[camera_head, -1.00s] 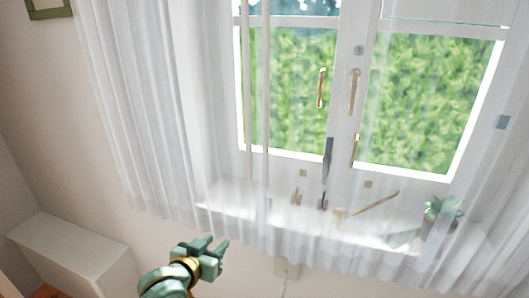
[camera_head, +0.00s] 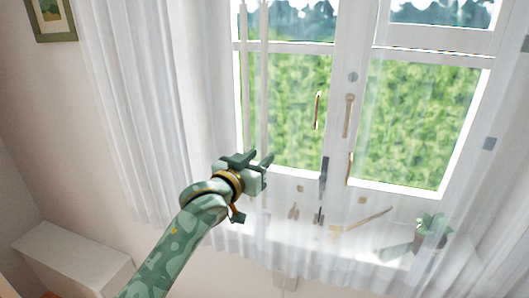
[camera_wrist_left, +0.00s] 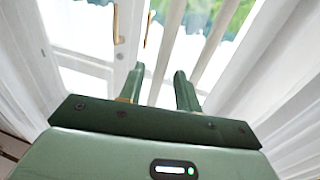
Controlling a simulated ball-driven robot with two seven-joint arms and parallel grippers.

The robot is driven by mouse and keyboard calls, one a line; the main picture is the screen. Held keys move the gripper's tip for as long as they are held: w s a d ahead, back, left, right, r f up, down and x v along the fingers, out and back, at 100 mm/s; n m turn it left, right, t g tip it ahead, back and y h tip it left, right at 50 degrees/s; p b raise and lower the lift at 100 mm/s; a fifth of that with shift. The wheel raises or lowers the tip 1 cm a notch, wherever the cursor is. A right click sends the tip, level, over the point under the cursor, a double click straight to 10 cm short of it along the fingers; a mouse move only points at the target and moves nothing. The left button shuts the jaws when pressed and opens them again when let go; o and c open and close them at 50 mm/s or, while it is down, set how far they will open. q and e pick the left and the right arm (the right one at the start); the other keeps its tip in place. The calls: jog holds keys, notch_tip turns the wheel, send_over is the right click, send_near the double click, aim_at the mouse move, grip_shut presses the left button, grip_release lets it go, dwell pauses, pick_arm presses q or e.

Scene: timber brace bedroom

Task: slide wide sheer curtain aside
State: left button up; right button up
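The sheer white curtain (camera_head: 145,110) hangs in folds on the left and spreads as a thin veil across the window and sill. In the left wrist view its folds (camera_wrist_left: 285,80) show on the right and also at the left edge. My left gripper (camera_head: 265,165) is raised in front of the window, near the lower ends of two pale upright rods (camera_head: 264,85). In the left wrist view its two fingers (camera_wrist_left: 160,78) are apart, with a pale rod seen beyond the gap. I see no cloth between them; contact with curtain or rods cannot be told. My right gripper is out of view.
The window frame (camera_head: 343,60) has brass handles (camera_head: 348,115). Behind the veil, a potted plant (camera_head: 432,228) and small hardware stand on the sill. A white ledge (camera_head: 70,255) is low left, and a framed picture (camera_head: 52,20) hangs upper left.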

aim_at(263, 155)
pick_arm(q)
jog(key=shift+x, duration=1.7)
jog(key=shift+a, duration=0.1)
grip_shut()
